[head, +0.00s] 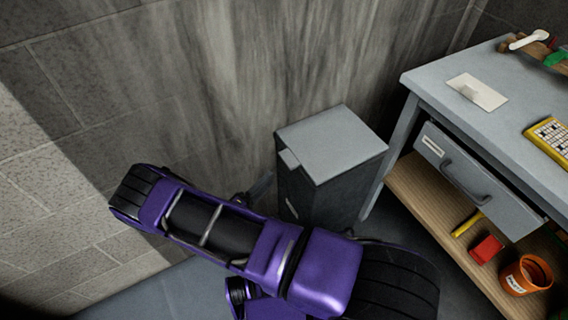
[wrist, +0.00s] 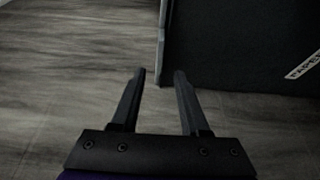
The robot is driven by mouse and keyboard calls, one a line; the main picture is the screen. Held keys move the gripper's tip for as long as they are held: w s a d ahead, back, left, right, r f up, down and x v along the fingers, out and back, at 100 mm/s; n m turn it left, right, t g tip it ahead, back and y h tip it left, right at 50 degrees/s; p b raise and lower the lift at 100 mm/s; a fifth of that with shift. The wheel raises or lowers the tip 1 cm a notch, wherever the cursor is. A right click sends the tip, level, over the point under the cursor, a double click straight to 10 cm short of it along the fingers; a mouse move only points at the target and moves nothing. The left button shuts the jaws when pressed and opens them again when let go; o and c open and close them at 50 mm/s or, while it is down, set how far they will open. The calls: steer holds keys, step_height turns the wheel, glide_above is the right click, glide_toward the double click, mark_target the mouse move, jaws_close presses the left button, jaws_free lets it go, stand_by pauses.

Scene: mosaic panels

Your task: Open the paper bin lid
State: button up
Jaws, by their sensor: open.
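The paper bin (head: 318,200) is a dark grey box with a lighter grey, flat lid (head: 332,143) that lies closed on top. A small tab (head: 289,159) sticks out at the lid's left edge. In the wrist view the bin's dark side (wrist: 235,45) fills the upper right, with a white label (wrist: 305,66) reading in part "PAPER". My gripper (wrist: 159,75) is open and empty, with its fingers pointing at the bin's lower left edge. In the head view my purple arm hides the bin's lower front, and the fingertips are hard to make out.
A grey desk (head: 440,85) with a drawer (head: 462,170) stands close to the bin's right. Its wooden lower shelf (head: 420,190) holds a red block (head: 486,249) and an orange pot (head: 526,275). A block wall (head: 200,90) rises behind the bin. Floor is clear at lower left.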

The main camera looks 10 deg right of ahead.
steer(key=x, duration=0.9)
steer(key=shift+w, duration=0.15)
jaws_close()
stand_by(1.0)
